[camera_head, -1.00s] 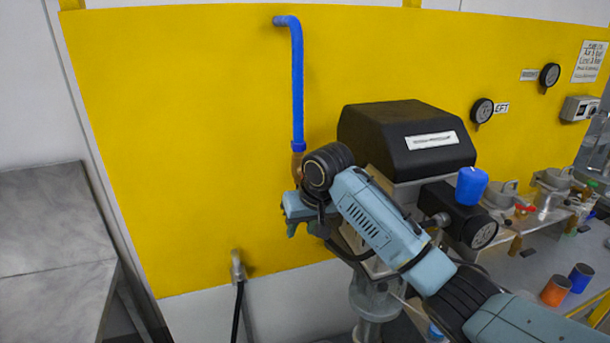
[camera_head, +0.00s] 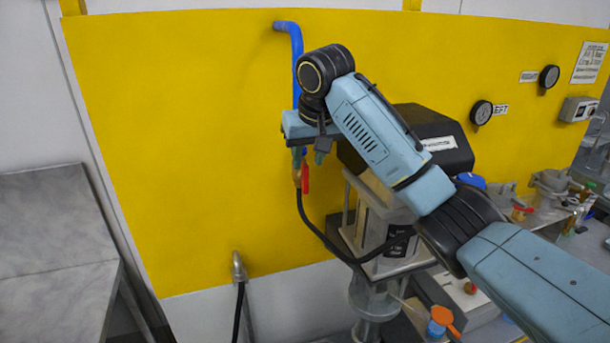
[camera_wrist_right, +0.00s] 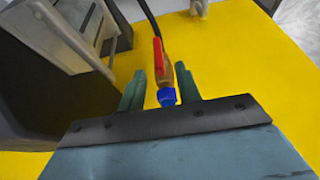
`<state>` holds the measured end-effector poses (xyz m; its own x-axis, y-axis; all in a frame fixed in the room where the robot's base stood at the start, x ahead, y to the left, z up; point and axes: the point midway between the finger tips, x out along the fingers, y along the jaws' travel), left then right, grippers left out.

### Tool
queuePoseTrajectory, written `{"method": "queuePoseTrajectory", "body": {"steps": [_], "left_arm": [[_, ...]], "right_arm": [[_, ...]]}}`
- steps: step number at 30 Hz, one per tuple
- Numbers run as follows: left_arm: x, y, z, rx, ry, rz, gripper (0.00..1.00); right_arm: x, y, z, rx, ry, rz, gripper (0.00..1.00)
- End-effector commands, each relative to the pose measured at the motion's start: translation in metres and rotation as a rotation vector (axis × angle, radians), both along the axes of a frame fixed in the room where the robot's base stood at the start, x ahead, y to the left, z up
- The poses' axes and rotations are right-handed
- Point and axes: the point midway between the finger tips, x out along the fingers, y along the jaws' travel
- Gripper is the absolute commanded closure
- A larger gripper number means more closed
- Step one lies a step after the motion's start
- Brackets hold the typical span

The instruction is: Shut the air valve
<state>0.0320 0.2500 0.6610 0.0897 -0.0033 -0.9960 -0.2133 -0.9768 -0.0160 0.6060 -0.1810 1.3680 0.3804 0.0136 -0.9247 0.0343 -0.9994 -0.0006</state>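The air valve is a small brass fitting (camera_head: 297,177) under the blue pipe (camera_head: 296,50), with a red lever (camera_head: 305,178) hanging down along it. In the right wrist view, the red lever (camera_wrist_right: 158,58) lies alongside the brass body (camera_wrist_right: 166,76), below which the blue pipe end (camera_wrist_right: 167,97) shows. My right gripper (camera_head: 309,158) is just above the lever in the head view, fingers pointing down. In the right wrist view, its two fingers (camera_wrist_right: 159,75) are apart, with the valve seen between them; contact cannot be told. My left gripper is out of view.
A black hose (camera_head: 314,228) runs from the valve to a machine with a black cover (camera_head: 450,160) at the right. A yellow panel (camera_head: 180,130) stands behind. Free room lies left of the valve, before a grey bench (camera_head: 55,220).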

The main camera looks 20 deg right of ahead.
Motion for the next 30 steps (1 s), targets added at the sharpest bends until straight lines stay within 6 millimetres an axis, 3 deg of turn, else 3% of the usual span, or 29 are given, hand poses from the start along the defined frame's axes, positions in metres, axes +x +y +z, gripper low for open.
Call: {"method": "queuePoseTrajectory", "body": {"steps": [9,22,30], "left_arm": [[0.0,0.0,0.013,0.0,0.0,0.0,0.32],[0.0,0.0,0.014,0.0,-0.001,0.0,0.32],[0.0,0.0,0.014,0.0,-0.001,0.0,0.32]], "right_arm": [[0.02,0.0,-0.047,-0.001,0.001,0.0,0.66],[0.025,0.0,-0.058,-0.001,-0.002,0.0,0.66],[0.025,0.0,-0.058,0.0,-0.002,0.0,1.0]]}}
